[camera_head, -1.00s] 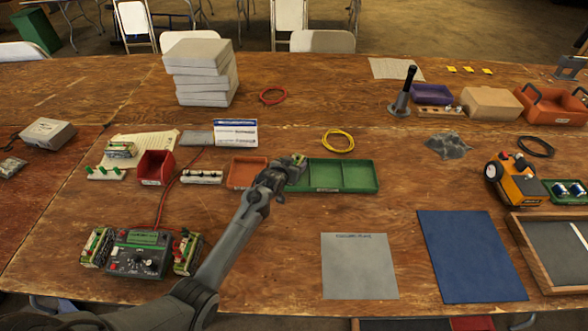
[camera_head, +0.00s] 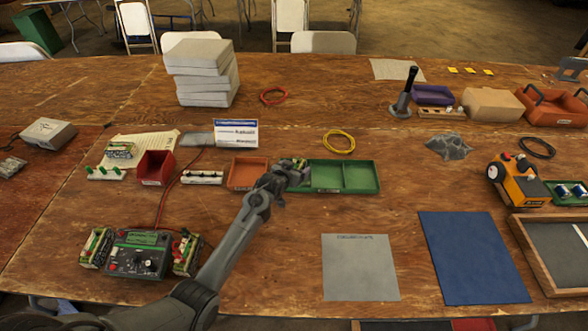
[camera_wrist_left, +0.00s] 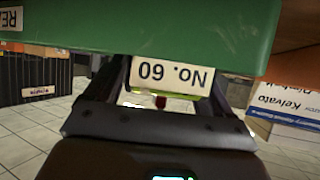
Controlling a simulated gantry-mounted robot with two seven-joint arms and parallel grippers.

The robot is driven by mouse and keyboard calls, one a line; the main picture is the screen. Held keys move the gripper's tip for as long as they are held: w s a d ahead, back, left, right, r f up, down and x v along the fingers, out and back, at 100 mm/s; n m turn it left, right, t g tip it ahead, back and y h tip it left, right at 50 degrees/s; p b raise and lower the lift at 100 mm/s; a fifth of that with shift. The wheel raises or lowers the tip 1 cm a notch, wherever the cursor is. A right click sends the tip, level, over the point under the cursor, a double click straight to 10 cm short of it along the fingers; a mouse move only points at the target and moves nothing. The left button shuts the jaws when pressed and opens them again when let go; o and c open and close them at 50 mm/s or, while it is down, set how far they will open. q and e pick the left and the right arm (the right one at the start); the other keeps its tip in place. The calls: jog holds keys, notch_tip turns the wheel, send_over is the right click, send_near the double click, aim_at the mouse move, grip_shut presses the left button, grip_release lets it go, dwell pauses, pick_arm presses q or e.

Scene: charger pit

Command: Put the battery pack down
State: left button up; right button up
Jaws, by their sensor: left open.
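My left gripper (camera_head: 280,178) is at the left end of the green tray (camera_head: 358,178), over its left compartment. A battery pack (camera_head: 297,163) shows just past the fingers, at that compartment. In the left wrist view, the open fingers (camera_wrist_left: 163,100) stand either side of a white label reading "No. 60" upside down, with yellow-green edges below it, which seems to be the pack (camera_wrist_left: 166,76). The tray's green wall (camera_wrist_left: 150,22) fills the top and hides part of the pack. I cannot tell whether the pack rests on the tray floor. My right gripper is not in view.
An orange tray (camera_head: 240,176) adjoins on the left, with a red bin (camera_head: 155,168) farther left. A charger (camera_head: 137,255) with a pack on each side stands at the front left. A yellow cable coil (camera_head: 338,142) lies behind the tray.

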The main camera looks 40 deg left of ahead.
pick_arm(q)
jog(key=shift+s+r, duration=0.2)
jog(key=shift+r, duration=0.1)
jog(key=p+v, duration=0.4)
jog(key=v, duration=0.7)
jog(key=s+d+f+m+g, duration=0.1)
jog(key=s+d, duration=0.3)
jog(key=s, duration=0.1)
jog(key=s+d+f+m+g+h, duration=0.1)
jog(key=s+d+g, duration=0.1)
jog(key=s, duration=0.4)
jog(key=s+d+f+m+g+h, duration=0.1)
jog(key=s+d, duration=0.4)
jog(key=s, duration=0.1)
jog(key=shift+d+f, duration=0.3)
jog(key=shift+d, duration=0.05)
jog(key=s+d+g, duration=0.1)
jog(key=s+d, duration=0.1)
jog(key=s, duration=0.3)
jog(key=s+d+r+m+g, duration=0.1)
jog(key=s+d, duration=0.1)
jog(key=s, duration=0.3)
jog(key=s+d+r+g+h, duration=0.1)
jog(key=s+d+g, duration=0.1)
jog(key=s, duration=0.3)
jog(key=shift+d+m, duration=0.4)
jog(key=shift+d, duration=0.2)
jog(key=shift+w, duration=0.1)
